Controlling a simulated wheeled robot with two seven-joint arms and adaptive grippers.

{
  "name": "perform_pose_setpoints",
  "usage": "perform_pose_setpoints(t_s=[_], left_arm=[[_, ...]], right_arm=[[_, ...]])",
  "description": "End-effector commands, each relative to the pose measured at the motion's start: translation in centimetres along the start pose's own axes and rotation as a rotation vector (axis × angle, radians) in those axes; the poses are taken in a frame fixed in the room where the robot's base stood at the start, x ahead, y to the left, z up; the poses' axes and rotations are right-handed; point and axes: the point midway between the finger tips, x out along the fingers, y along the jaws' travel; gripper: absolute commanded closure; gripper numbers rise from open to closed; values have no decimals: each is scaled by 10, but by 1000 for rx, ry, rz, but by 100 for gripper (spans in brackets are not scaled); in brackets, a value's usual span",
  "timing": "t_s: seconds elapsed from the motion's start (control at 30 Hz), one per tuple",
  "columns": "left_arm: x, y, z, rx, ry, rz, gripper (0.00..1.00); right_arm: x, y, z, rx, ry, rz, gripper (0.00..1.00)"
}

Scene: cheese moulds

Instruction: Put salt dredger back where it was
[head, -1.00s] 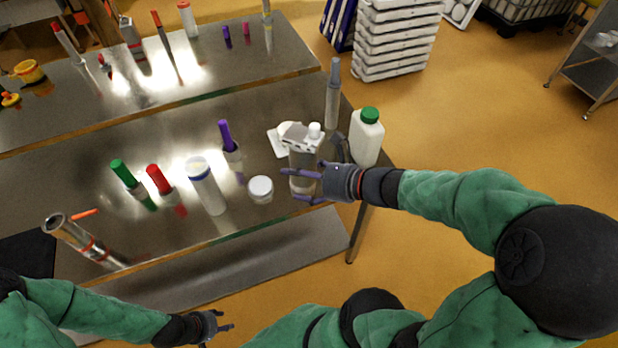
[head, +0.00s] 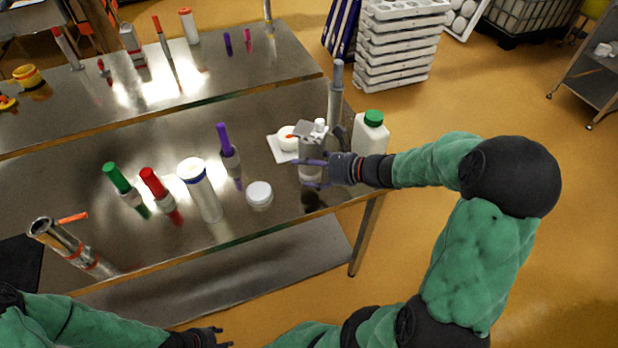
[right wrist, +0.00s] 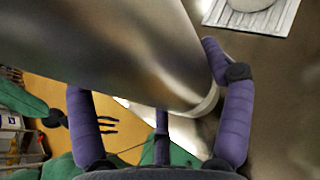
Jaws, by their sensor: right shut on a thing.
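The salt dredger (head: 311,143), seemingly the metal can with a pale top, is upright in my right gripper (head: 312,173) near the table's right end. The purple fingers close around its lower body. It seems to hang a little above the table, with a dark shadow patch below it. In the right wrist view the can (right wrist: 120,45) is a large shiny cylinder between the fingers (right wrist: 160,115), with a pale ring at one end. My left gripper (head: 215,338) is empty at the bottom edge of the head view, its fingers apart.
A white plate with a round dish (head: 279,155) lies just left of the can. A green-capped bottle (head: 369,140) and a tall grey-topped tube (head: 335,95) stand behind the hand. The front table edge between is clear.

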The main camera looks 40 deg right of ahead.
Motion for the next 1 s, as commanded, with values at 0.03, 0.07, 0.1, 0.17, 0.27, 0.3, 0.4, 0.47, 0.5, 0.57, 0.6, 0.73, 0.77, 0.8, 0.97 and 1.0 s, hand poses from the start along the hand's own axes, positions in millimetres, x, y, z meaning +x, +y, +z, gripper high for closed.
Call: perform_pose_setpoints(t_s=[0.03, 0.07, 0.1, 0.17, 0.27, 0.3, 0.4, 0.47, 0.5, 0.57, 0.6, 0.73, 0.77, 0.8, 0.97, 1.0], left_arm=[[3, -1, 0, 0, 0, 0, 56], [3, -1, 0, 0, 0, 0, 56], [4, -1, 0, 0, 0, 0, 56], [4, -1, 0, 0, 0, 0, 56], [6, -2, 0, 0, 0, 0, 56], [8, -3, 0, 0, 0, 0, 56], [18, -6, -1, 0, 1, 0, 56], [23, -8, -1, 0, 0, 0, 56], [25, -9, -1, 0, 0, 0, 56], [26, -9, -1, 0, 0, 0, 56], [26, -9, -1, 0, 0, 0, 56], [24, -9, -1, 0, 0, 0, 56], [24, -8, -1, 0, 0, 0, 56], [24, -9, -1, 0, 0, 0, 56], [27, -10, -1, 0, 0, 0, 56], [26, -9, -1, 0, 0, 0, 56]], right_arm=[[3, -4, -4, -1, -1, -1, 67], [4, -5, -4, -1, -2, -1, 67], [5, -6, -5, -1, -2, -1, 67], [6, -8, -6, -1, -2, -1, 67], [9, -11, -11, 0, -1, -1, 67], [12, -14, -14, 0, -1, -1, 67], [18, -14, -29, 1, 0, 0, 67], [21, -14, -37, 1, 0, 0, 67], [23, -14, -40, 1, -1, 0, 67], [24, -14, -43, -1, -1, -1, 67], [24, -14, -43, -1, -1, -1, 67], [23, -14, -41, -2, -2, -1, 67], [23, -14, -41, -2, -2, -1, 67], [23, -14, -41, -2, -2, -1, 67], [25, -14, -45, -1, -1, -1, 67], [25, -14, -45, 0, 0, -1, 9]])
